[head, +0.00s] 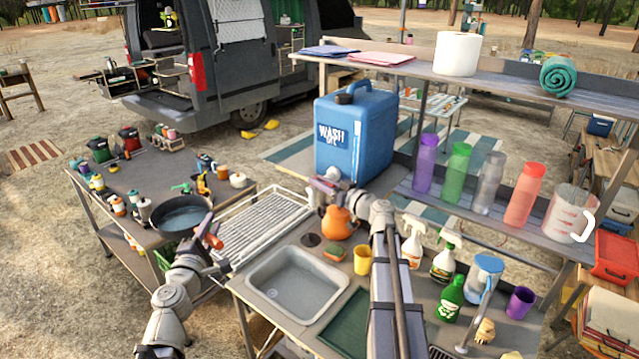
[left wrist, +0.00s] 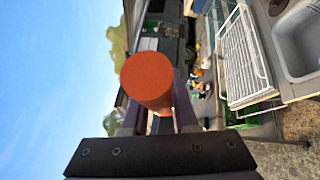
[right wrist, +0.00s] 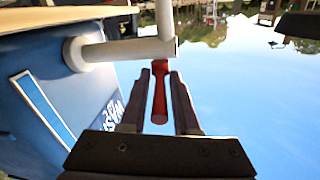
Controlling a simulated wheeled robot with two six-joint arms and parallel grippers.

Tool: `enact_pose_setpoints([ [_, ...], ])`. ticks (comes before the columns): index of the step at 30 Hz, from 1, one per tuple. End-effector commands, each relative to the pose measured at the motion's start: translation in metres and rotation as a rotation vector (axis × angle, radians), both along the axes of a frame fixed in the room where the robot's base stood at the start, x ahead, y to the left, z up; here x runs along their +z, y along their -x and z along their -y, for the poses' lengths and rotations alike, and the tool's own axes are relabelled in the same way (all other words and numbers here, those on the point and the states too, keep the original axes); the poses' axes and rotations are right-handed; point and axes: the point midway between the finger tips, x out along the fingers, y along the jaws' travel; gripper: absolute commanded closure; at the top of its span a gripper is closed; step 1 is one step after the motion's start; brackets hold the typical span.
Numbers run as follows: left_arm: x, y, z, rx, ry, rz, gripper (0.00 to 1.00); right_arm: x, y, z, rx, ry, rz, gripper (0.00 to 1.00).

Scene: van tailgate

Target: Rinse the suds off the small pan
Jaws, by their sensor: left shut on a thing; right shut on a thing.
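The small dark pan (head: 180,215) is in the head view, left of the drying rack and above the right side of the left table. I cannot make out suds in it. My left gripper (head: 211,232) is shut on its orange handle, whose round end (left wrist: 148,85) fills the middle of the left wrist view. The blue wash jug (head: 362,135) stands behind the sink (head: 298,285). My right gripper (head: 325,188) is shut on the red lever (right wrist: 160,95) of the jug's white tap (right wrist: 120,50). No water stream is visible.
A white wire drying rack (head: 262,225) lies between pan and sink. Spray bottles (head: 447,255) are at right. The sink basin is empty.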

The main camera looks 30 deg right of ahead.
Motion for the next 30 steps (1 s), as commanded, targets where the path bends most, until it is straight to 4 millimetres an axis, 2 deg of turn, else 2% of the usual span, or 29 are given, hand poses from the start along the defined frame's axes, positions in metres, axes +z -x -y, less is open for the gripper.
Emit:
enact_pose_setpoints([
  [1, 0.0001, 0.0, 0.0001, 0.0, -0.001, 0.001, 1.0, 0.0001, -0.0034, 0.0054, 0.027, 0.0, 0.0, 1.0],
  [6, 0.0001, 0.0001, 0.0, 0.0, -0.001, 0.001, 1.0, 0.0002, -0.0027, 0.0053, 0.106, 0.0, 0.001, 1.0],
  [17, 0.0002, 0.0, 0.0, 0.0, -0.001, 0.001, 1.0, 0.0002, -0.0012, 0.004, 0.121, -0.001, 0.0, 1.0],
  [18, 0.0002, 0.0, 0.0, 0.0, -0.001, 0.001, 1.0, 0.0002, -0.0012, 0.004, 0.121, -0.001, 0.0, 0.67],
  [21, 0.0002, 0.0, 0.0, 0.0, -0.001, 0.001, 1.0, 0.0002, -0.0013, 0.0039, 0.121, 0.0, 0.0, 0.56],
  [30, 0.0001, 0.0, 0.0, 0.0, -0.001, 0.001, 1.0, 0.0001, 0.0015, 0.0045, 0.121, 0.0, 0.0, 0.56],
])
